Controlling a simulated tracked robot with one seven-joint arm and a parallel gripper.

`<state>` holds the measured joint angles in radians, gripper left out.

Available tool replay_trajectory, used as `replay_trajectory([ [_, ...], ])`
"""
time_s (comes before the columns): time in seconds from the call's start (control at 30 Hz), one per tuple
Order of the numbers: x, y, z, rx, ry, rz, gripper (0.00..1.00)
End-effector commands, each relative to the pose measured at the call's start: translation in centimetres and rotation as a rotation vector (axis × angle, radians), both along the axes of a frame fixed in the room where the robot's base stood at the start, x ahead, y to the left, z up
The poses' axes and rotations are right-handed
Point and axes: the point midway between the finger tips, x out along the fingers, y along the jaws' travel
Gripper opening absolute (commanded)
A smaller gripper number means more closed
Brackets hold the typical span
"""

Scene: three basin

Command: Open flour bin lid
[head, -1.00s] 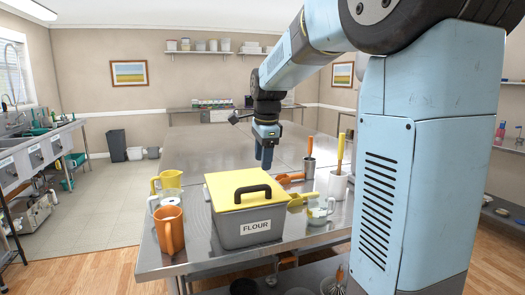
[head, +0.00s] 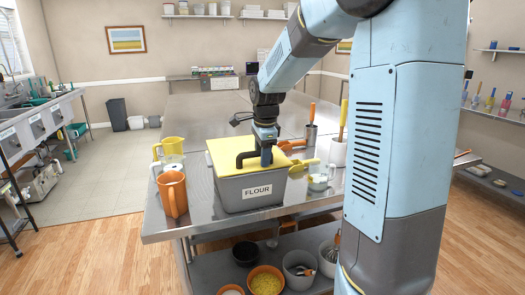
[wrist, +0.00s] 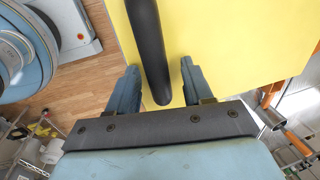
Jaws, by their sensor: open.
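The grey flour bin (head: 248,192) stands on the steel table with its label facing me. Its yellow lid (head: 228,148) is on top, seated on the bin as far as I can see. The lid (wrist: 220,45) fills much of the wrist view. A black arched handle (head: 247,155) rises from the lid, and my gripper (head: 266,157) is down at it. In the wrist view the jaws of my gripper (wrist: 157,85) are open, one finger on each side of the black handle (wrist: 149,45), with gaps between.
An orange mug (head: 174,194) and a yellow jug (head: 170,150) stand left of the bin. A yellow scoop (head: 303,165), a glass cup (head: 319,181) and a white utensil pot (head: 338,152) are close on the right.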

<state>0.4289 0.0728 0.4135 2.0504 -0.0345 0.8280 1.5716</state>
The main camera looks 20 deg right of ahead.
Motion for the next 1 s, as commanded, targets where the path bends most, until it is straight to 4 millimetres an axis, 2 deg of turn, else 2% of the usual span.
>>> replay_trajectory([
  [0.17,0.00,0.01,0.01,0.000,0.000,0.000,0.50],
  [0.7,0.01,0.03,0.03,0.000,0.000,0.001,0.00],
  [0.73,0.01,0.03,0.03,0.000,-0.001,0.001,0.00],
  [0.77,0.01,0.03,0.03,0.000,-0.001,0.001,0.26],
  [1.0,0.02,0.02,0.04,0.000,-0.001,0.001,0.03],
])
